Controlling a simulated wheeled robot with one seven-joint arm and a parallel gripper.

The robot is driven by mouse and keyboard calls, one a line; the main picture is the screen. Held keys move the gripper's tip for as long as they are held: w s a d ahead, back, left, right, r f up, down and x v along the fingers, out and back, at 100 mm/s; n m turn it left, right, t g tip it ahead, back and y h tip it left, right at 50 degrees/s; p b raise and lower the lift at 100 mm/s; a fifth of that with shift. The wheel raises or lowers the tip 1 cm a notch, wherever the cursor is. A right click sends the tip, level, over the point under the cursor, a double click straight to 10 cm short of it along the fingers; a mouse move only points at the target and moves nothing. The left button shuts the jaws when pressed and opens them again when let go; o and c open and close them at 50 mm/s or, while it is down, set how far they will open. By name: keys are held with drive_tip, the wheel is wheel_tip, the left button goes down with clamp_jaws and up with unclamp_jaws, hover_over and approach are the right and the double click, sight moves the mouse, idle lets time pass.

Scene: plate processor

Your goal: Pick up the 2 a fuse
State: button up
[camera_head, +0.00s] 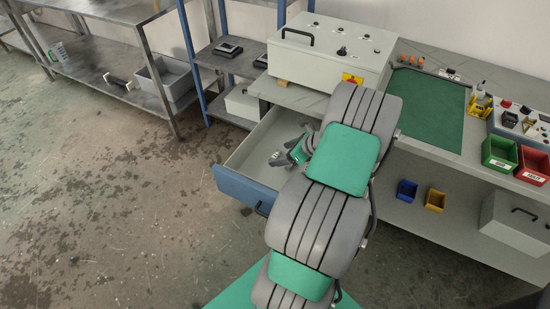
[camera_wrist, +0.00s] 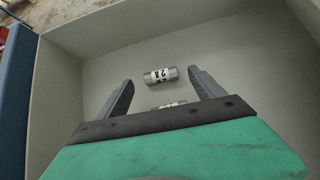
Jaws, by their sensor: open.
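A small cylindrical fuse (camera_wrist: 161,75) with metal ends and a white label marked with a 2 lies on the drawer floor in the wrist view, ahead of my fingers and roughly between their lines. A second labelled cylinder (camera_wrist: 170,105) is partly hidden behind my gripper's body. My gripper (camera_wrist: 159,82) is open and empty, its two dark fingers pointing into the drawer. In the head view my gripper (camera_head: 303,145) is over the open drawer, largely hidden by my arm. Small light pieces (camera_head: 277,158) show on the drawer floor beside it.
The drawer (camera_head: 243,187) has a blue front and raised walls close around my gripper. Above it stands a grey control box (camera_head: 330,50) on the workbench. Green (camera_head: 499,153) and red (camera_head: 533,164) bins stand at the right.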

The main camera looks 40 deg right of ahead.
sight(275, 157)
drive_tip(key=x, duration=0.3)
drive_tip(key=shift+r, duration=0.1)
drive_tip(key=c, duration=1.5)
drive_tip(key=shift+o, duration=0.2)
